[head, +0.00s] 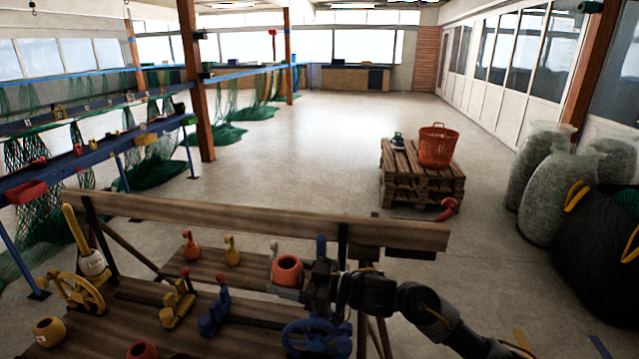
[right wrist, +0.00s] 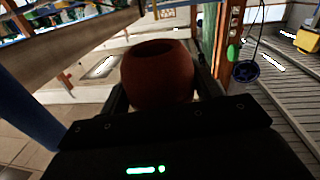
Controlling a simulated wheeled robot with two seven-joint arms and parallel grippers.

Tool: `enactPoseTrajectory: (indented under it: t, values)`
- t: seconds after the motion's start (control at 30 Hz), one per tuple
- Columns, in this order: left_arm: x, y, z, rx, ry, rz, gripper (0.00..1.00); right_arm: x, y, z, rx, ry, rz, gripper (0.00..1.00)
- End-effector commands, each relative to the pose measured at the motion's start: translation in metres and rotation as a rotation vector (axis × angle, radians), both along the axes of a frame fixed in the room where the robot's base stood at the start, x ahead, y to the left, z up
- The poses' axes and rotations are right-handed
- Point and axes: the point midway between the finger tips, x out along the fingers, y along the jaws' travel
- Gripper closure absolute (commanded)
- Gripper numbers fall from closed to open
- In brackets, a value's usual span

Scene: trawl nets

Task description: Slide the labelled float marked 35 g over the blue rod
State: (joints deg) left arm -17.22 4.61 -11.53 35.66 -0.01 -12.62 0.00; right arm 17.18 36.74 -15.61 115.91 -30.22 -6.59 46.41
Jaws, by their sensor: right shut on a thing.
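My right gripper (head: 303,279) is shut on a red-orange float (head: 287,269), a round pot shape with a dark hole in its top. The float also shows in the right wrist view (right wrist: 158,75), upright between the fingers; I see no readable label on it. The blue rod (head: 320,246) shows its top just right of the float, behind my gripper, which hides its lower part. In the right wrist view a blue bar (right wrist: 28,112), probably this rod, stands at the left, apart from the float. My left gripper is not in view.
A yellow rod (head: 75,228) carries a white labelled float (head: 92,264). A yellow float (head: 48,331) and another red float (head: 142,350) sit at the front left. A blue handwheel (head: 308,338) lies below my gripper. A wooden beam (head: 230,216) runs behind the bench.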

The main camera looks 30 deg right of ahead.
Motion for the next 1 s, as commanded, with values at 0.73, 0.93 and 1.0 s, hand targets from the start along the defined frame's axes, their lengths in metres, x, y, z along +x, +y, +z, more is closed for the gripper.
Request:
enactPoseTrajectory:
  t: [0.73,0.93,1.0]
  values:
    - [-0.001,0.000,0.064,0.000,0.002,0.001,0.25,0.058,-0.108,0.137,0.001,0.001,-0.117,0.63]
    - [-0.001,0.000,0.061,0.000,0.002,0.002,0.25,0.058,-0.108,0.134,0.001,0.001,-0.117,0.63]
    - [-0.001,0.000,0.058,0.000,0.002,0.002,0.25,0.058,-0.108,0.132,0.001,0.001,-0.117,0.63]
